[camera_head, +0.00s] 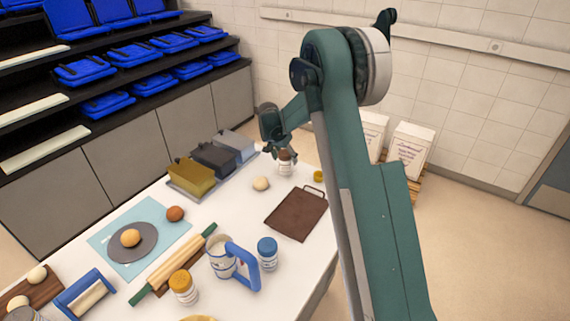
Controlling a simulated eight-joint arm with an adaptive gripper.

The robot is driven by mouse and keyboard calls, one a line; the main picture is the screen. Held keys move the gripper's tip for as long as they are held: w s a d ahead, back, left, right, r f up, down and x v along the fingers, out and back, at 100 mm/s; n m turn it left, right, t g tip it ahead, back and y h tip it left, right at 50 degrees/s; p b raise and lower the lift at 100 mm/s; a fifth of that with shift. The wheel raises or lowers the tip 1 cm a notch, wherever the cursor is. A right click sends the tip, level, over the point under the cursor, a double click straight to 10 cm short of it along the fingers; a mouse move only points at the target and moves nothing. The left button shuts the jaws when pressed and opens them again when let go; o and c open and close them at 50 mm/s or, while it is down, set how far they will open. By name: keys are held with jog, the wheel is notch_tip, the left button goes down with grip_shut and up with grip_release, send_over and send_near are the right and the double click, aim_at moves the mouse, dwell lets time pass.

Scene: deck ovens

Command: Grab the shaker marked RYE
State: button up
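Several shakers stand on the white table, and their labels are too small to read, so I cannot tell which is marked RYE. One with a brown cap (286,158) is at the far end, directly below my gripper (277,150). My gripper points down, with its fingers at or just beside that cap. I cannot tell whether they touch it or how far they are apart. A shaker with a blue cap (267,254) stands near the table's right edge. One with an orange cap (183,287) stands at the front. A grey top (22,314) shows at the lower left.
A brown tray (297,214) lies right of centre, with a dough ball (261,183) and a yellow item (319,176) near it. Loaf tins (194,178) stand at the back left.

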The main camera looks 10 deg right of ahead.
jog(key=shift+x, duration=2.05)
jog(key=c, duration=1.1)
